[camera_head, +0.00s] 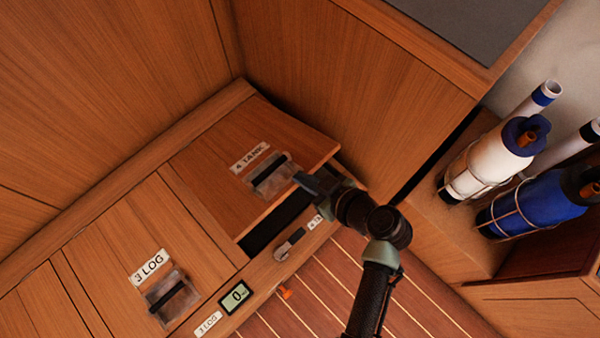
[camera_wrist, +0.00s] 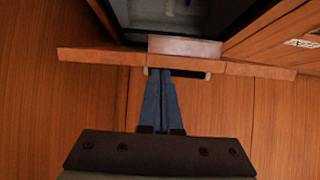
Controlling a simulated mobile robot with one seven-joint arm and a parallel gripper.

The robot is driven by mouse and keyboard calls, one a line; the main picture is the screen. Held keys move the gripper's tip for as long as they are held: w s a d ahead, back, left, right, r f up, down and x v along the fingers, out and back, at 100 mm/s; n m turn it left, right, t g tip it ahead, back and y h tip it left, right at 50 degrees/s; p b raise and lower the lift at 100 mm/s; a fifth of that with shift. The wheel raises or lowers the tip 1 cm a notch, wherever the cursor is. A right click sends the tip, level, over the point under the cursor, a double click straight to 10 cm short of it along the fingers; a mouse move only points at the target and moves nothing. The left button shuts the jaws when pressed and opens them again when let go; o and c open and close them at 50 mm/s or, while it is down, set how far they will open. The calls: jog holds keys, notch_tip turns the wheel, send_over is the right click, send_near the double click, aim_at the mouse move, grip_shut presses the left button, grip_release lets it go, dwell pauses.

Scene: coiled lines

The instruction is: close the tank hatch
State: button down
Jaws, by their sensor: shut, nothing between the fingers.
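The tank hatch (camera_head: 215,190) is a wooden lid labelled "4 TANK" with a recessed handle (camera_head: 270,175). It stands partly open, its front edge raised over a dark gap (camera_head: 275,225). My gripper (camera_head: 299,180) is shut and empty, with its fingertips beside the handle recess near the lid's front edge. In the wrist view, the blue-grey fingers (camera_wrist: 160,98) are together and point at the lid's edge (camera_wrist: 100,56). A grey, dim interior (camera_wrist: 185,18) shows beyond that edge. I cannot tell whether the fingertips touch the lid.
A closed "3 LOG" hatch (camera_head: 125,240) lies to the left. A small display (camera_head: 236,296) reading 0 and a latch-like fitting (camera_head: 290,243) sit on the front ledge. A wooden cabinet wall (camera_head: 390,90) rises behind. White (camera_head: 490,160) and blue (camera_head: 540,205) cylinders stand racked at right.

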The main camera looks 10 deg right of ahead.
jog(key=shift+t+y, duration=0.5)
jog(key=shift+t, duration=0.2)
jog(key=f+b, duration=0.3)
jog(key=s+d+f+b, duration=0.1)
jog(key=f+b, duration=0.2)
jog(key=b, duration=0.1)
jog(key=s+f+b, duration=0.1)
jog(key=f+b, duration=0.2)
jog(key=f, duration=0.1)
jog(key=shift+s+d, duration=0.25)
jog(key=shift+d, duration=0.15)
jog(key=shift+r, duration=0.1)
